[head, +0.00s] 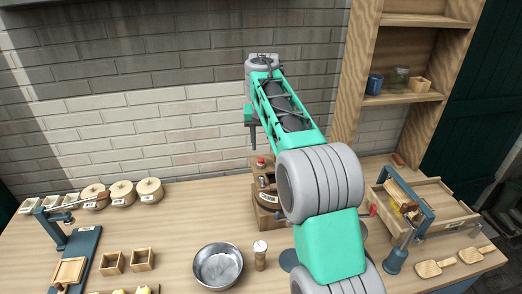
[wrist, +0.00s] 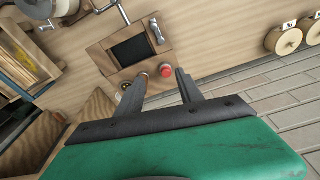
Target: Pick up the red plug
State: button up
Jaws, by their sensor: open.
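The red plug (head: 260,161) is a small round red piece on top of the wooden block at the back middle of the bench. In the wrist view the red plug (wrist: 166,70) shows between the lines of my two fingers, nearer the right fingertip. My gripper (wrist: 163,74) is open, with nothing between its fingers. In the head view my gripper (head: 254,145) points down above the plug, with a gap left between them. Only part of the fingers shows there. The wooden block (head: 256,198) is partly hidden by my arm.
A metal bowl (head: 218,265) and a small capped jar (head: 260,255) stand in front of the block. Round wooden boxes (head: 122,193) stand at the left back. A wooden tray (head: 445,200) with a blue frame is at the right. A brick wall (head: 140,130) rises close behind.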

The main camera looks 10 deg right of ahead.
aim_at(261, 159)
jog(key=w+f, duration=0.1)
jog(key=f, duration=0.1)
jog(key=w+f, duration=0.1)
jog(key=f, duration=0.2)
jog(key=w+f, duration=0.1)
jog(key=f, duration=0.2)
jog(key=shift+w+a, duration=0.1)
jog(key=shift+w, duration=0.15)
grip_shut()
dwell(0.4)
